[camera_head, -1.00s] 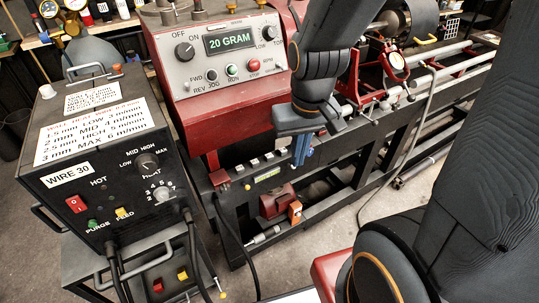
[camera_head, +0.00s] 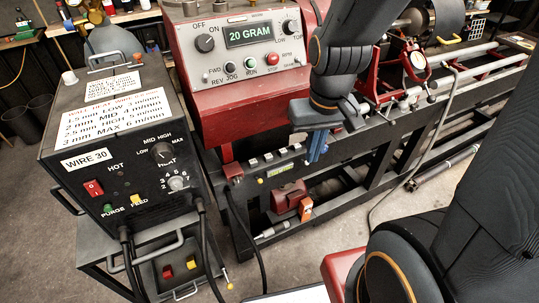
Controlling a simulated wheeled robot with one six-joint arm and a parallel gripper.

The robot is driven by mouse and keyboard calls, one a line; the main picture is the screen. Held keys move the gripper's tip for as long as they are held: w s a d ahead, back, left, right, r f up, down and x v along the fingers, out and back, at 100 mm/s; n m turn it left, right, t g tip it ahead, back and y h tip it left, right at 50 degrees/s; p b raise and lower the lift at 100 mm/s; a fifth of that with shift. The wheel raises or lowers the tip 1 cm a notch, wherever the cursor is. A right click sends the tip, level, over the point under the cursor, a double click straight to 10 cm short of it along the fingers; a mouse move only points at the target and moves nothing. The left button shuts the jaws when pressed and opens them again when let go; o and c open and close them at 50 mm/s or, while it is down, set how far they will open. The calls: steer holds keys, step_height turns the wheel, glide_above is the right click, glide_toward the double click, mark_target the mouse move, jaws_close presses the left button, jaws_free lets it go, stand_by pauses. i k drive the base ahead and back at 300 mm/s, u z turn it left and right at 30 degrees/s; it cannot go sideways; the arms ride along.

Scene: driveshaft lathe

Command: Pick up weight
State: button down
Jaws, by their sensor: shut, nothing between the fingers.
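My gripper (camera_head: 316,148) has blue fingers that point down and are together, with nothing seen between them. It hangs in front of the lathe (camera_head: 228,98), just right of a row of small pale blocks (camera_head: 268,157) on a dark ledge. These blocks may be the weights, but they are too small to tell for sure. The gripper looks apart from them, though depth is hard to judge. My gripper and wrist may hide the right end of the row.
A black welder box (camera_head: 120,190) labelled "WIRE 30" stands at left, with cables hanging from its front. Below the ledge are a red part (camera_head: 289,196) and an orange block (camera_head: 306,209). A red dial-gauge stand (camera_head: 400,70) sits on the lathe bed to the right.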

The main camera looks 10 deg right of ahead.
mark_target(254, 163)
steer(key=k, duration=1.3)
steer(key=u, duration=0.45)
steer(key=i, duration=0.55)
steer(key=u, duration=0.55)
steer(key=i, duration=0.7)
steer(key=z, duration=0.05)
